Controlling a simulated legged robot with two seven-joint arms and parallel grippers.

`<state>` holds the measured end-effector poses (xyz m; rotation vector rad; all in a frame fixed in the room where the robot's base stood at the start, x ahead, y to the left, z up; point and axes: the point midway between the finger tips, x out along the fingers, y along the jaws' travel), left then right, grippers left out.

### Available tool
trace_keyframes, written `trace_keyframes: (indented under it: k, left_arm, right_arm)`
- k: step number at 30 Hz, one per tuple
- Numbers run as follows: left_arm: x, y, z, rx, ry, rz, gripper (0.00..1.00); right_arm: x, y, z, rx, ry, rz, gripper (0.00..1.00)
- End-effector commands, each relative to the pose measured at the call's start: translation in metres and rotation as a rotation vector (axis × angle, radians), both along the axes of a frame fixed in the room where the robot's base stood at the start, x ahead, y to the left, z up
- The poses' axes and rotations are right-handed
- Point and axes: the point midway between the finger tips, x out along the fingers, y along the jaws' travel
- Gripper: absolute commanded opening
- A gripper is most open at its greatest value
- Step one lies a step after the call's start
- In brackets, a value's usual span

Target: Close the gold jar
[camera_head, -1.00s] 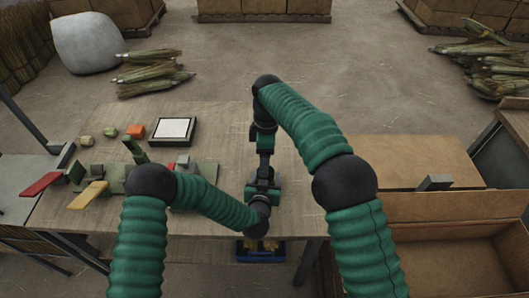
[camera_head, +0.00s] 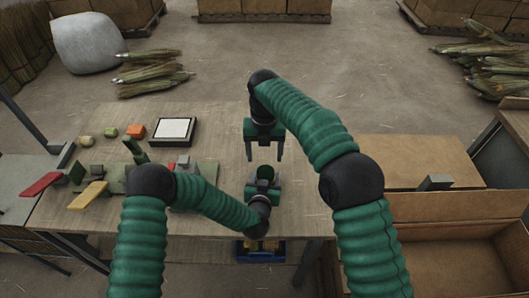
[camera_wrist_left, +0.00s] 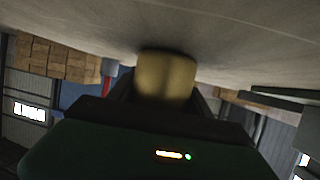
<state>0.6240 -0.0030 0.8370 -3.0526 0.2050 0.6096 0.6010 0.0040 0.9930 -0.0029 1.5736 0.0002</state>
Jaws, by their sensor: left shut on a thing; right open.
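A gold cylinder, the gold jar (camera_wrist_left: 166,75), shows in the left wrist view between the fingers of my left gripper, which is shut on it. In the head view my left gripper (camera_head: 262,183) is over the front middle of the table, and I cannot make out the jar there. My right gripper (camera_head: 264,152) is just beyond the left one, pointing down, with its two fingers spread and nothing visible between them. I cannot make out a lid in either view, so I cannot tell whether the jar is closed.
The wooden table (camera_head: 225,145) holds a black-framed white pad (camera_head: 174,130), an orange block (camera_head: 135,131) and small green pieces at left. A red paddle (camera_head: 41,184) and a yellow one (camera_head: 87,195) are at the left edge. A blue bin (camera_head: 261,255) is below the front edge.

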Motion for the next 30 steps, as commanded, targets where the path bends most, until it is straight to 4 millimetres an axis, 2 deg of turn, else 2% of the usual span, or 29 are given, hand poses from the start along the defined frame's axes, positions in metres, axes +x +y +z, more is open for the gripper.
trace_keyframes:
  k: [9, 15, 25, 30]
  left_arm:
    - [0.0, 0.0, 0.001, 0.0, -0.002, 0.0, 0.0]
    - [0.0, 0.0, 0.001, 0.0, -0.002, 0.0, 0.0]
    - [0.0, 0.0, 0.001, 0.0, -0.002, 0.0, 0.0]
    - [0.0, 0.0, 0.001, 0.0, -0.002, 0.0, 0.0]
  right_arm:
    - [-0.001, 0.0, -0.049, 0.0, 0.004, -0.001, 0.69]
    - [-0.001, 0.0, -0.073, 0.0, 0.002, -0.002, 0.69]
    - [-0.001, 0.0, -0.078, 0.0, 0.001, -0.002, 0.69]
    - [-0.001, 0.0, -0.078, 0.0, 0.001, -0.002, 0.48]
